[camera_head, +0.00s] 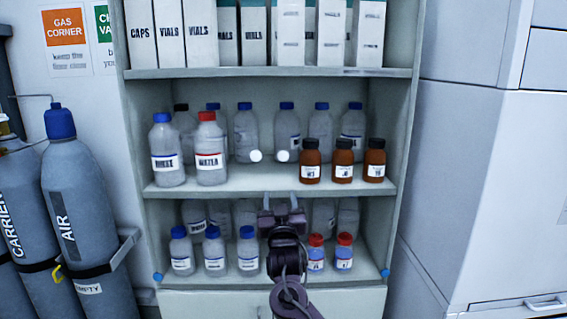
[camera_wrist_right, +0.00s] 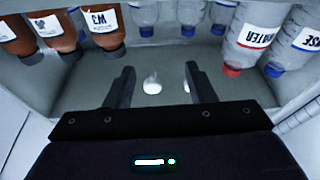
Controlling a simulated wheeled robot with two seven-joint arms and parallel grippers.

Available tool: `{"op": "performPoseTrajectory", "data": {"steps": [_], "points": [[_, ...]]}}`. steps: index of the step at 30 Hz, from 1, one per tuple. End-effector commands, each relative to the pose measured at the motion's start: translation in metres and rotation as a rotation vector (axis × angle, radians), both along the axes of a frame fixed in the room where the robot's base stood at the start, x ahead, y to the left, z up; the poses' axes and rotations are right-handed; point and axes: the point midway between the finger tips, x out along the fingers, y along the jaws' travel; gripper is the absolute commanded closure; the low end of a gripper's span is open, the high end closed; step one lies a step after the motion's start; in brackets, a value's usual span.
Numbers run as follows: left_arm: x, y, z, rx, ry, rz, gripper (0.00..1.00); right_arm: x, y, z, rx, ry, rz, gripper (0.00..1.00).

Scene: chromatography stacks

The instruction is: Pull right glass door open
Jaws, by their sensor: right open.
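The glass doors across the cabinet front are so clear that I see them mainly by two round white knobs, and they look shut. The right door's knob (camera_head: 282,156) is just right of the left door's knob (camera_head: 256,156), both in front of the middle shelf. My right gripper (camera_head: 282,204) is open and empty, below the knobs in the head view. In the upside-down right wrist view, the right door's knob (camera_wrist_right: 152,84) shows between the fingertips, apart from them. The left door's knob (camera_wrist_right: 187,85) is close beside one finger. My left gripper is not in view.
Behind the glass, the shelves hold brown bottles (camera_head: 343,160), a red-capped water bottle (camera_head: 210,150) and several clear bottles. Gas cylinders (camera_head: 75,205) stand left of the cabinet. A large white unit (camera_head: 480,170) stands close on the right.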

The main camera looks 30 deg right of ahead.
Motion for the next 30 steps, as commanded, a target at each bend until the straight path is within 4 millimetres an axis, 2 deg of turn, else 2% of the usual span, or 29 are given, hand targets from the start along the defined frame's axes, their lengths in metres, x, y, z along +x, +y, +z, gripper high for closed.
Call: {"op": "performPoseTrajectory", "data": {"steps": [1,3,6,19,24,30], "points": [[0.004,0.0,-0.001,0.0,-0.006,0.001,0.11,-0.006,-0.001,0.024,0.002,-0.051,-0.005,0.5],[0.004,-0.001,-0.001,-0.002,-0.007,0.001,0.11,-0.013,-0.002,0.046,0.005,-0.096,-0.012,0.5],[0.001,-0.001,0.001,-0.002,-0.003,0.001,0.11,-0.014,-0.005,0.063,0.008,-0.126,-0.018,0.5],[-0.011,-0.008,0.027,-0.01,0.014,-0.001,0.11,0.034,-0.035,0.088,0.008,-0.126,-0.018,0.5],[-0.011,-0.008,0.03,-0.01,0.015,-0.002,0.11,0.043,-0.04,0.09,0.008,-0.125,-0.017,0.5],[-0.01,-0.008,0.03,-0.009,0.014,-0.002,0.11,0.044,-0.04,0.09,0.008,-0.125,-0.015,0.5]]}}
